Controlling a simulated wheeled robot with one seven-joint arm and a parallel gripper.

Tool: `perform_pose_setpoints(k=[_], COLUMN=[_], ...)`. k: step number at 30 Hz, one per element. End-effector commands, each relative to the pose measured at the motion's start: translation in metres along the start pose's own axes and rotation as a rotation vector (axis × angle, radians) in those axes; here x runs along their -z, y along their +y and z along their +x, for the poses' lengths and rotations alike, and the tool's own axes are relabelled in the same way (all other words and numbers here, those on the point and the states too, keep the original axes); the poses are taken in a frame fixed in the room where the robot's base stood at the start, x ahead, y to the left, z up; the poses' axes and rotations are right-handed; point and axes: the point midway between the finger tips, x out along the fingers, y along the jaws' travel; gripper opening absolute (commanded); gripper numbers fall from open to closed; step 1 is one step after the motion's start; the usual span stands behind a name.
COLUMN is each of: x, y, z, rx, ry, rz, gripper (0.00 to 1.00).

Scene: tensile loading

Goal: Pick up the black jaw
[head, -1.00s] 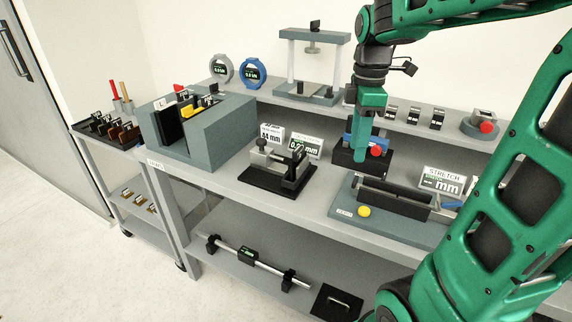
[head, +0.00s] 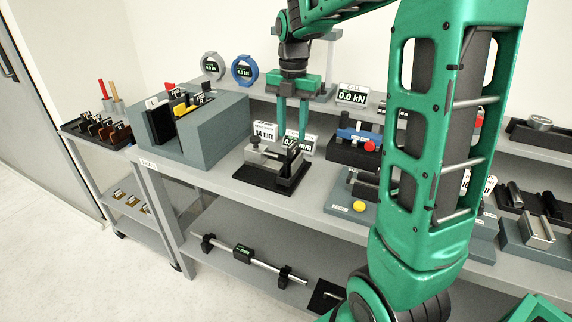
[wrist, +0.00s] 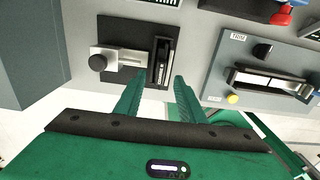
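My gripper (head: 293,137) points down over the small fixture on the bench, with two green fingers apart and nothing held. In the wrist view, the open gripper (wrist: 158,78) has its fingertips either side of the near end of a dark upright piece (wrist: 162,62). This dark piece looks like the black jaw, though its exact shape is unclear. It stands at the right of the fixture's black base (wrist: 118,30), beside a grey block with a round knob (wrist: 98,62). In the head view the fixture's black base (head: 250,180) shows below the fingers; contact cannot be told.
A grey slotted block (head: 215,135) with coloured pieces stands left of the fixture. Small displays (head: 264,130) stand behind it. A black unit with a blue part and red knob (head: 369,146) is at right, near a plate with a yellow button (head: 358,207).

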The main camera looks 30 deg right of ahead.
Motion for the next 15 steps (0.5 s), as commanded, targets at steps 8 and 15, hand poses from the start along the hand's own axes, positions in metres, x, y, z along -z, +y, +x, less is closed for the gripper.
perform_pose_setpoints(k=[8, 15], x=[0.001, 0.001], y=[-0.002, -0.002], z=[0.021, 0.052], rx=[0.001, 0.000], ry=[0.001, 0.000], rz=[0.003, 0.005], gripper=[0.36, 0.36])
